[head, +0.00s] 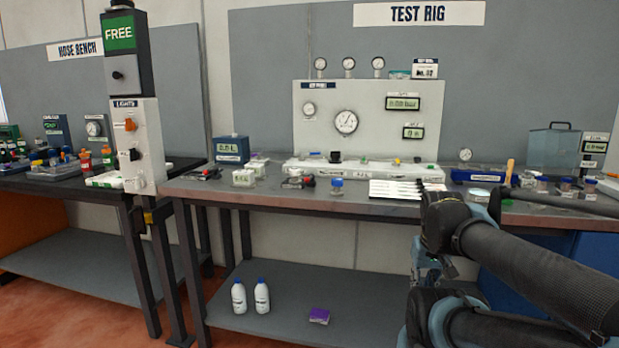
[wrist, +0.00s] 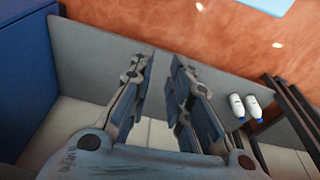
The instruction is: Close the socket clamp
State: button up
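No part is labelled clearly enough for me to be sure which is the socket clamp. A small dark and red fitting (head: 297,181) sits at the front left of the test rig's white base (head: 375,171); I cannot tell whether it is the clamp, or open or shut. My gripper (wrist: 163,64) shows in the wrist view with its two fingers apart and nothing between them. It points down toward the lower shelf, away from the rig fittings. In the head view my arm fills the lower right, and the fingertips cannot be made out.
The test rig bench (head: 400,207) holds a blue meter box (head: 232,149), a white strip tray (head: 395,190) and several small jars at right. Two white bottles (head: 250,297) and a purple box (head: 319,316) are on the lower shelf. A signal post (head: 145,145) stands left.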

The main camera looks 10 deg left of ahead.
jog(key=w+a+r+n, duration=0.1)
jog(key=w+a+r, duration=0.1)
jog(key=w+r, duration=0.1)
jog(key=w+a+r+n, duration=0.1)
jog(key=w+a+r, duration=0.1)
jog(key=r, duration=0.3)
jog(key=w+a+r+n+y, duration=0.1)
jog(key=w+a+r+n, duration=0.1)
jog(key=w+r, duration=0.2)
jog(key=shift+w, duration=0.4)
grip_shut()
notch_tip(320, 180, up, 19)
jog(key=n+g+y, duration=0.2)
jog(key=n+y, duration=0.1)
jog(key=n, duration=0.9)
send_over(310, 178)
jog(key=a, duration=0.4)
jog(key=shift+d, duration=0.15)
jog(key=x, duration=0.9)
jog(key=shift+w, duration=0.1)
jog(key=shift+d+f, duration=0.35)
jog(key=shift+d, duration=0.2)
jog(key=shift+d+f, duration=0.3)
jog(key=shift+d, duration=0.3)
jog(key=shift+d+f, duration=0.15)
jog(key=shift+d, duration=0.5)
jog(key=shift+s+a+n, duration=0.15)
jog(key=shift+s+n, duration=0.15)
